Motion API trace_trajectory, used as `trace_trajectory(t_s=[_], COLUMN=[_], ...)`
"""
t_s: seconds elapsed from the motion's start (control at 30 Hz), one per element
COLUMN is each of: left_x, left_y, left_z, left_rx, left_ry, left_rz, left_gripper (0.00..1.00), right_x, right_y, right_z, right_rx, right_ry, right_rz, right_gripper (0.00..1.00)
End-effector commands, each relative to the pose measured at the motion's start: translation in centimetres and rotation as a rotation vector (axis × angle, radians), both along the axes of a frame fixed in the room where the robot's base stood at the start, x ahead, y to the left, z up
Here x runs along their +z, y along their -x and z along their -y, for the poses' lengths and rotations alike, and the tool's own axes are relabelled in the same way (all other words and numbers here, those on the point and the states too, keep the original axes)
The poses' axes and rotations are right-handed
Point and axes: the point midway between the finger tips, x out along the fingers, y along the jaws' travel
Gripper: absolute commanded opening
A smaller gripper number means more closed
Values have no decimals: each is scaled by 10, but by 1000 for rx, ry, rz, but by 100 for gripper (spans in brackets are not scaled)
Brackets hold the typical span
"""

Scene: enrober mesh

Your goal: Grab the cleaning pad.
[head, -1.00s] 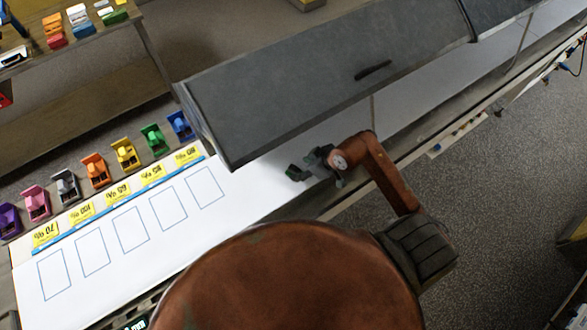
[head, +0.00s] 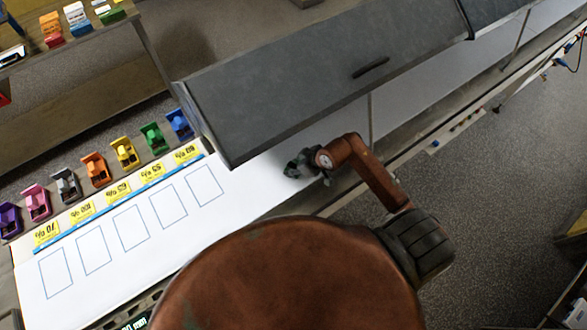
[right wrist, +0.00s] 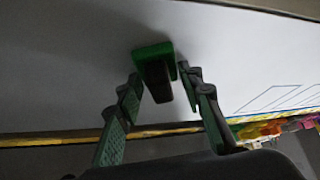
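The cleaning pad (right wrist: 153,52) is a small green block with a dark grip on it, on the white surface in the right wrist view. In the head view only a bit of green (head: 291,168) shows at my right gripper (head: 305,166), near the hood's lower edge. In the right wrist view the two fingers of my right gripper (right wrist: 162,80) stand on either side of the dark grip, with a narrow gap showing at the right finger. The gripper looks open around it. Contact at the left finger is hard to tell. My left gripper is not in view.
A grey hood (head: 300,90) hangs over the white belt just behind my right gripper. Several coloured clamps (head: 95,168) and yellow labels line the belt's far left edge. The white belt (head: 235,195) with blue outlined rectangles is clear to the left.

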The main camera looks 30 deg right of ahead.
Motion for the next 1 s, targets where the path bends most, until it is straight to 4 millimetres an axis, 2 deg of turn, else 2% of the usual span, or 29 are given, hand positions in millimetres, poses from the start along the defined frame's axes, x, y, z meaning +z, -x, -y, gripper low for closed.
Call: trace_trajectory(t_s=[0.13,0.37,0.73,0.93,1.0], left_x=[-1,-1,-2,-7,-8], left_y=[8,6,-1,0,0], left_z=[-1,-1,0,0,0], left_rx=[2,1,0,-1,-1], left_ry=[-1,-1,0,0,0], left_rz=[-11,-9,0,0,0], left_gripper=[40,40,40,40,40], right_x=[0,0,7,32,43], right_y=[0,0,-1,-2,4], right_z=[0,0,0,0,11], right_rx=[0,0,1,1,-2], right_ry=[0,0,0,1,3], right_rz=[0,0,2,6,2], right_gripper=[23,8,8,8,8])
